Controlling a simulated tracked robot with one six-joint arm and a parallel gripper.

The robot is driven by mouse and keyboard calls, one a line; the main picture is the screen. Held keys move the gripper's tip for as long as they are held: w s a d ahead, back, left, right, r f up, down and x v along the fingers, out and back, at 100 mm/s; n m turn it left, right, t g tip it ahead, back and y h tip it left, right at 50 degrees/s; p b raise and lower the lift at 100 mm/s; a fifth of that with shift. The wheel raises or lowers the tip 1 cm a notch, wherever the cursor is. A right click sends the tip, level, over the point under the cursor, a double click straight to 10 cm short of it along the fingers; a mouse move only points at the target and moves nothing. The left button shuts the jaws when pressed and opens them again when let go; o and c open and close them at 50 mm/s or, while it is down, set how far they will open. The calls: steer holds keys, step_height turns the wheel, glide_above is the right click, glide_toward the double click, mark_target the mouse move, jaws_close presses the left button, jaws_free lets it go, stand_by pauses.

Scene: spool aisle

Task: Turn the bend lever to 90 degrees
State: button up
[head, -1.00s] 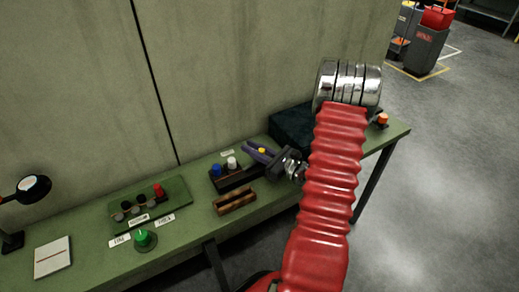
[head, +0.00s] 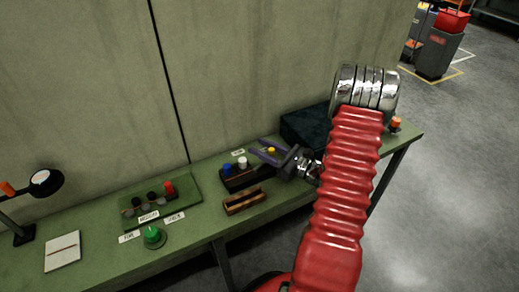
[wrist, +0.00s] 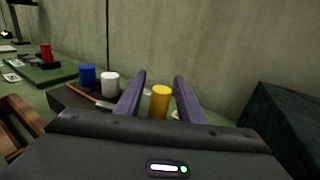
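A dark bending block on the green bench carries a blue post (head: 227,169) and a white post (head: 242,162); both also show in the wrist view, the blue (wrist: 87,75) and the white (wrist: 110,84). A thin copper-coloured rod (wrist: 85,96) lies by them. A yellow upright knob (wrist: 160,101), probably the bend lever's handle, stands right of the white post; its top (head: 271,150) shows in the head view. My gripper (wrist: 159,92) has its two purple fingers apart, one on each side of the knob, with narrow gaps visible. The lever's arm and angle are hidden.
A wooden grooved block (head: 244,202) lies in front. A green panel (head: 187,186) with a red knob, a green button (head: 152,235) and a lamp (head: 45,182) are left. A dark box (head: 305,128) stands right of my gripper. The wall is close behind.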

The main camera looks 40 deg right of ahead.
steer(key=shift+r, duration=0.15)
step_height(320, 180, up, 10)
steer(key=shift+f, duration=0.2)
stand_by(0.6)
steer(key=shift+c, duration=0.4)
steer(key=shift+s, duration=0.1)
steer(key=shift+c, duration=0.7)
steer(key=shift+m+h, duration=0.5)
steer(key=shift+h, duration=0.3)
steer(key=s+d+f, duration=0.1)
steer(key=s, duration=0.2)
steer(key=s+d+f, duration=0.1)
steer(key=s+f, duration=0.1)
steer(key=s, duration=0.1)
steer(key=s+d+f, duration=0.1)
steer(key=s+f, duration=0.1)
steer(key=s, duration=0.1)
steer(key=shift+d+f, duration=0.15)
steer(key=shift+d, duration=0.15)
jaws_close()
steer(key=s+f+h, duration=0.1)
steer(key=s+f, duration=0.1)
steer(key=s, duration=0.4)
steer(key=s+f+m+h, duration=0.1)
steer(key=s+f, duration=0.1)
steer(key=s, duration=0.5)
steer(key=shift+f+t, duration=0.25)
steer(key=shift+t, duration=0.15)
